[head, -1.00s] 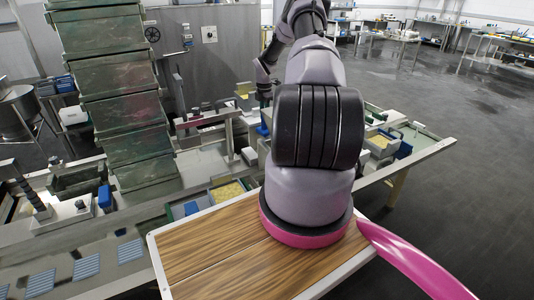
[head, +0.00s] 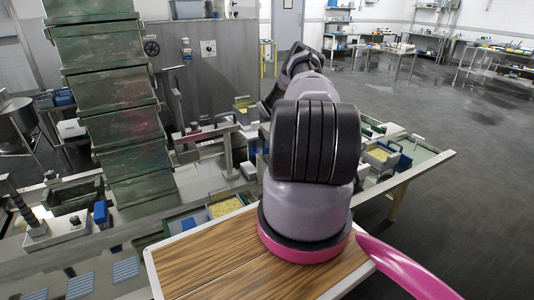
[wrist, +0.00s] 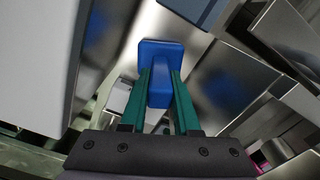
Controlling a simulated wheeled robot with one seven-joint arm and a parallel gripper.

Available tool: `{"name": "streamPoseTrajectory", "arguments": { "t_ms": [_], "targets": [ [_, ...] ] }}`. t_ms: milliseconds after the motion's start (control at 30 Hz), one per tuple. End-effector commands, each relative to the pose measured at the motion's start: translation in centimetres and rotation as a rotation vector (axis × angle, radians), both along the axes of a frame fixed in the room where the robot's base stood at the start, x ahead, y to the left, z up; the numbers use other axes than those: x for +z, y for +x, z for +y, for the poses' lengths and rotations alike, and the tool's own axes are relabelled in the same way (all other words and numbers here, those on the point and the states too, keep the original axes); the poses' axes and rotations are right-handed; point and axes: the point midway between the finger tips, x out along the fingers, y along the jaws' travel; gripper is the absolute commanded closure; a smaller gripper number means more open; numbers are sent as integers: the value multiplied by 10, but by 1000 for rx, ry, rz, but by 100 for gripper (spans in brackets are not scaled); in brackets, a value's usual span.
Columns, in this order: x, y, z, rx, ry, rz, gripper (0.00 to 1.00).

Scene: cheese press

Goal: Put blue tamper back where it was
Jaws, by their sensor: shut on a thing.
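The blue tamper (wrist: 161,52) is in the wrist view, with its square blue head beyond the fingertips and its stem running back between the fingers. My gripper (wrist: 160,80) has two green fingers, shut on the tamper's stem. Shiny metal surfaces show behind the tamper, and I cannot tell its height above them. In the head view my own arm hides the gripper and the tamper.
A grey wall fills the left of the wrist view (wrist: 38,60). In the head view a leaning stack of green crates (head: 116,100) stands at the left. A metal work table (head: 432,160) holds trays of yellow bits (head: 225,207). A wood-topped table (head: 195,265) is in front.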

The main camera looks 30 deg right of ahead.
Motion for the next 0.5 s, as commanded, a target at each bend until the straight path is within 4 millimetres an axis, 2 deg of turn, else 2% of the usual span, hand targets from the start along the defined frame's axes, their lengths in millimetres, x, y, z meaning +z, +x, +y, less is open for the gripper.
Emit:
{"name": "streamPoseTrajectory", "arguments": {
  "t_ms": [367,400,433,467,500],
  "targets": [
    [-5,1,0,-1,-2,-1,100],
    [-5,1,-1,0,-2,-2,59],
    [-5,1,-1,0,-2,-2,48],
    [-5,1,-1,0,-2,-1,40],
    [-5,1,-1,0,-2,-1,40]
  ]
}}
